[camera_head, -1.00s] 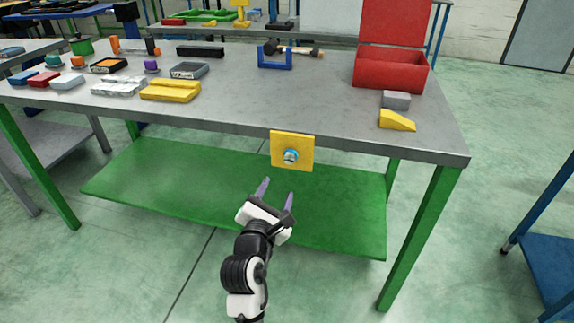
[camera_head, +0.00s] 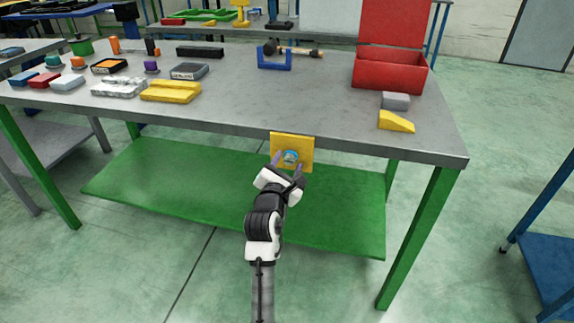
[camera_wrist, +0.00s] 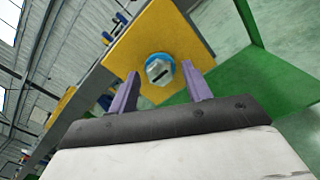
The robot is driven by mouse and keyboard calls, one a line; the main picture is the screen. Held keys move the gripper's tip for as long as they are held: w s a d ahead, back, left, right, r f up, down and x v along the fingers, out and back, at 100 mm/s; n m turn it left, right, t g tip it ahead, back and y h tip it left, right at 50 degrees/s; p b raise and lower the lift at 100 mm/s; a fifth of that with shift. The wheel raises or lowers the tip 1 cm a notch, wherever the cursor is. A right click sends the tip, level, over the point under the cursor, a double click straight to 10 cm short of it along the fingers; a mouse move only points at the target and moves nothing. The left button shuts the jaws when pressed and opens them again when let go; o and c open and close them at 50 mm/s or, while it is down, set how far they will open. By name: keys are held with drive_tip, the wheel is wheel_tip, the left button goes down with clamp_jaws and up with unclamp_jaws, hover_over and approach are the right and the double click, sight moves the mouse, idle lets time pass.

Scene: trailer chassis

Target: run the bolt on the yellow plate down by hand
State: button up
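The yellow plate (camera_head: 306,143) is a square fixed upright on the front edge of the workbench. The bolt (camera_head: 291,157) sits in its middle, with a blue ring behind the head. In the wrist view the bolt (camera_wrist: 159,69) shows a silver hex head with a dark slot, against the yellow plate (camera_wrist: 170,28). My gripper (camera_head: 288,162) is open in front of the plate, its purple fingers on either side of the bolt. In the wrist view the fingers of my gripper (camera_wrist: 158,85) are apart, with the bolt head between and beyond their tips. I cannot tell whether they touch it.
The grey bench top (camera_head: 300,107) carries a red toolbox (camera_head: 390,72), a yellow wedge (camera_head: 396,121), a blue clamp-like frame (camera_head: 274,58) and several small parts at left. A green lower shelf (camera_head: 200,185) lies below the plate. The floor in front is open.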

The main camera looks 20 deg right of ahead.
drive_tip(key=c, duration=0.9)
drive_tip(key=shift+c, duration=0.2)
drive_tip(key=shift+m, duration=0.3)
